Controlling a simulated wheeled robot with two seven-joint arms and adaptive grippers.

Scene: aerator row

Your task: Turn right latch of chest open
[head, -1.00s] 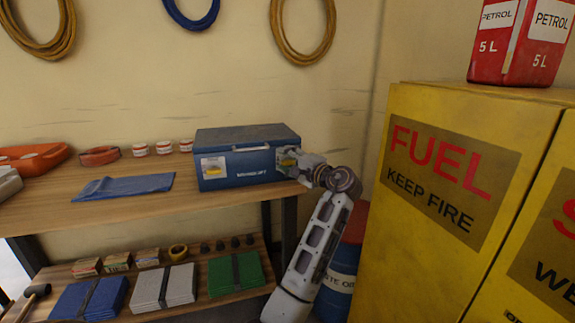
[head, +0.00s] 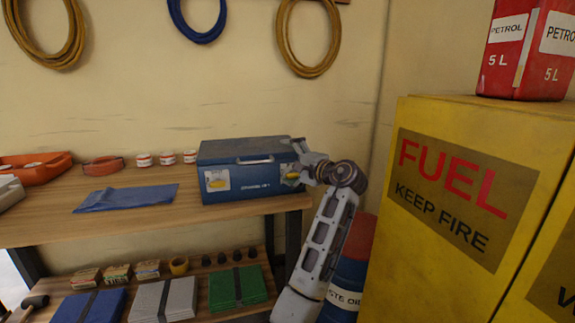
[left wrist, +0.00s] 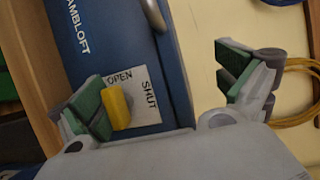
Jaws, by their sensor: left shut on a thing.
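The blue chest (head: 238,192) stands on the bench with its lid down. Its left yellow latch (head: 218,184) lies level on a white label. The right latch shows in the left wrist view as a yellow handle (left wrist: 116,106) on a label marked OPEN and SHUT; its upper end points toward OPEN. My left gripper (head: 298,172) is at the chest's front right corner, covering most of that latch in the head view. In the left wrist view its fingers (left wrist: 165,92) look spread, with one green pad against the handle. My right gripper is out of view.
A yellow fuel cabinet (head: 465,130) with a red petrol can (head: 522,65) stands close on the right. A drum (head: 350,275) is beside my arm. A blue cloth (head: 130,197) lies left of the chest on the bench (head: 230,214).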

